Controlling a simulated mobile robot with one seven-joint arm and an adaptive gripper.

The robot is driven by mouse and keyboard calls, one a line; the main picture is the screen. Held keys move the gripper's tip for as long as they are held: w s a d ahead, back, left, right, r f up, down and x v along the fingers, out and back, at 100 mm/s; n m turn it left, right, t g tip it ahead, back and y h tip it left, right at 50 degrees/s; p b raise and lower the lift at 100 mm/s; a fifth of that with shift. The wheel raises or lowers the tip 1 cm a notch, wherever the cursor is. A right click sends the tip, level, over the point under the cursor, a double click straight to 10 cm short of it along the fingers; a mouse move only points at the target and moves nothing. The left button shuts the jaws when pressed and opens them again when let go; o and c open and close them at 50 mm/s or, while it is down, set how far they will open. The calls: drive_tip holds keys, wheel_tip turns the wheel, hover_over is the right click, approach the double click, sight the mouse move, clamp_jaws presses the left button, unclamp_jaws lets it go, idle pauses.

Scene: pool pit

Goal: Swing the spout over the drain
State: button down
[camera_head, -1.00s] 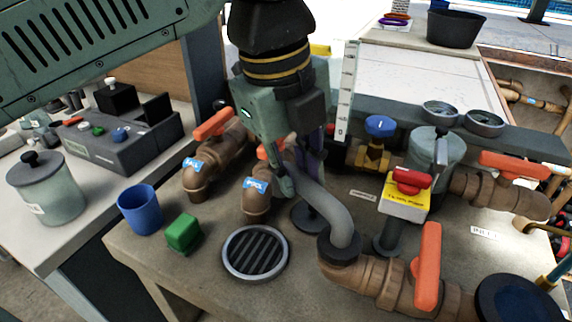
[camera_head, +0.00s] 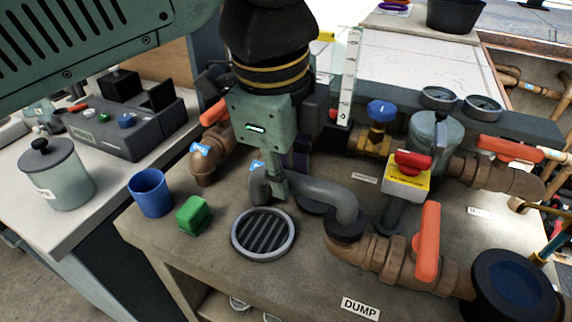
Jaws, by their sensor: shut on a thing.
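The grey curved spout (camera_head: 318,190) rises from a dark collar on the brown dump pipe (camera_head: 375,258) and reaches left. Its free end bends down behind the far edge of the round floor drain (camera_head: 264,234), a dark slatted grate with a grey rim. My gripper (camera_head: 277,188) points down and is shut on the spout near its free end. Its fingers partly hide the spout's tip. The spout's end appears just beyond the drain, not clearly above the slats.
A green block (camera_head: 194,214) and a blue cup (camera_head: 151,192) stand left of the drain. Brown pipes with orange handles (camera_head: 213,112) stand behind left. Bench in front of the drain is clear.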

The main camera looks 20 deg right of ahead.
idle(0.3)
drive_tip(key=c, duration=1.7)
unclamp_jaws()
wheel_tip(320, 180, up, 12)
drive_tip(key=s+a, duration=0.1)
drive_tip(key=shift+s+a, duration=0.35)
drive_tip(key=shift+f, duration=0.1)
